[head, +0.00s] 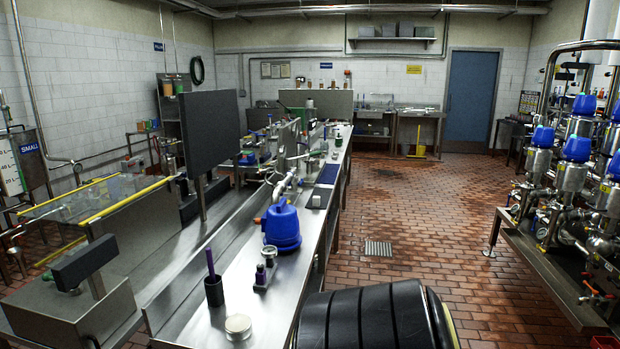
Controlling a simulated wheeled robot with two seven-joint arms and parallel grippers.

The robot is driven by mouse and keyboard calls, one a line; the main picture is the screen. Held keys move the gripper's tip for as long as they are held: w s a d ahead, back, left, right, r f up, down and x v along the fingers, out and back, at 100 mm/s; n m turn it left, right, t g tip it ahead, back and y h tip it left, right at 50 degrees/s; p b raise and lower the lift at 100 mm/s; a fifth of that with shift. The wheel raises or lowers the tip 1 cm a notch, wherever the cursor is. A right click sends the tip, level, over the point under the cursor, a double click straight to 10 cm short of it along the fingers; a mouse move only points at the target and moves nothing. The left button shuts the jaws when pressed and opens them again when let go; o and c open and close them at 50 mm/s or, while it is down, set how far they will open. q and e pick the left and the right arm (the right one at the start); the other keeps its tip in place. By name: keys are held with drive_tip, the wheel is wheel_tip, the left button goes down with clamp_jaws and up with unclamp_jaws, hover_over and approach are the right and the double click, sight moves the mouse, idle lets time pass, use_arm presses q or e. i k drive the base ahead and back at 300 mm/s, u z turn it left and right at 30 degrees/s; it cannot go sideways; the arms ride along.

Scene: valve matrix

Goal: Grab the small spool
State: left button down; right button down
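I cannot clearly pick out a small spool in the head view. On the near part of the long steel bench (205,318) stands a blue-topped valve unit (282,225) with an orange fitting on its left side. A dark cup (214,292) holds a purple stick, and a flat round metal disc (238,326) lies near the front edge. Neither of my grippers is in view.
A large black ribbed shape (375,318) fills the bottom centre; I cannot tell what it is. A rack of blue-topped valves (575,150) stands at the right. The tiled floor (440,215) between bench and rack is clear, with a drain grate (378,248).

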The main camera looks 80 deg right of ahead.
sight(289, 176)
drive_tip(key=z, duration=0.3)
drive_tip(key=i, duration=1.7)
drive_tip(key=z, duration=3.35)
drive_tip(key=k, duration=1.05)
drive_tip(key=z, duration=1.05)
drive_tip(key=i, duration=2.4)
drive_tip(key=u, duration=0.2)
